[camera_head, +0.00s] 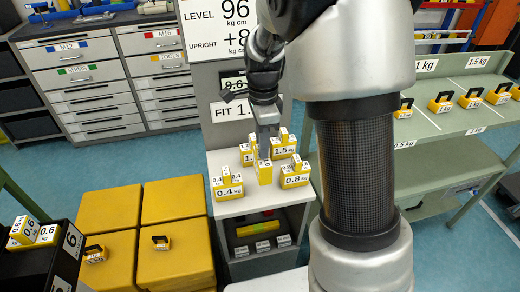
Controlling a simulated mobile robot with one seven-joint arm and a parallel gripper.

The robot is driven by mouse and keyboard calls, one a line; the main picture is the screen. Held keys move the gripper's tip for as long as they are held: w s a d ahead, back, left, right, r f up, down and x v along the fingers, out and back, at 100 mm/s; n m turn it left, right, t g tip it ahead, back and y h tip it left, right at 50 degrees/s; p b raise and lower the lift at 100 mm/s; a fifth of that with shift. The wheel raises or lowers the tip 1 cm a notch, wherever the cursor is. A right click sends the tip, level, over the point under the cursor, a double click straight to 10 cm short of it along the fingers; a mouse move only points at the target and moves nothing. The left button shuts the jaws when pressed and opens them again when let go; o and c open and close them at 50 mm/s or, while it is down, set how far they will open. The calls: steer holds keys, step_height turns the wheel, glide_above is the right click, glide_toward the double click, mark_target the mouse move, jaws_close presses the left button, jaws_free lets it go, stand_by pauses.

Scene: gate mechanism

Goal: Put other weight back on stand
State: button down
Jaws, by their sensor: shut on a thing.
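My gripper (265,146) points down over a small white-topped stand (240,207) in the middle of the head view. It is shut on a yellow weight (264,171), whose label I cannot read. I cannot tell whether this weight touches the stand top or hangs just above it. Around it on the stand are yellow weights with white labels: a 0.4 kg weight (228,191) at front left, a 0.8 kg weight (295,180) at front right, a 1.5 kg weight (284,151) behind right. Another weight (246,157) behind left is partly hidden.
A green shelf (445,122) with several yellow weights is at right, partly behind my arm. Yellow blocks (172,199) stand at lower left, one bearing a small weight (161,243). A black block (48,262) with 0.6 kg weights is at the left edge. A panel (215,107) rises behind the stand.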

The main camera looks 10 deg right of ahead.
mark_target(262, 164)
steer(key=shift+w+f, duration=0.1)
steer(key=shift+f, duration=3.5)
steer(key=c, duration=1.6)
jaws_free()
steer(key=shift+f+b, duration=0.1)
steer(key=shift+b, duration=0.2)
steer(key=shift+c, duration=0.2)
step_height(262, 164, up, 12)
steer(key=shift+r+p, duration=0.1)
steer(key=shift+p, duration=0.45)
steer(key=s+r+n+t, duration=0.2)
steer(key=s+r+n, duration=0.3)
steer(key=s+n, duration=0.4)
steer(key=s+r+n+t, duration=0.3)
steer(key=s+r+n, duration=0.3)
steer(key=s+n, duration=0.3)
steer(key=shift+s+r+t, duration=0.15)
steer(key=shift+s+t, duration=0.15)
steer(key=shift+s, duration=0.95)
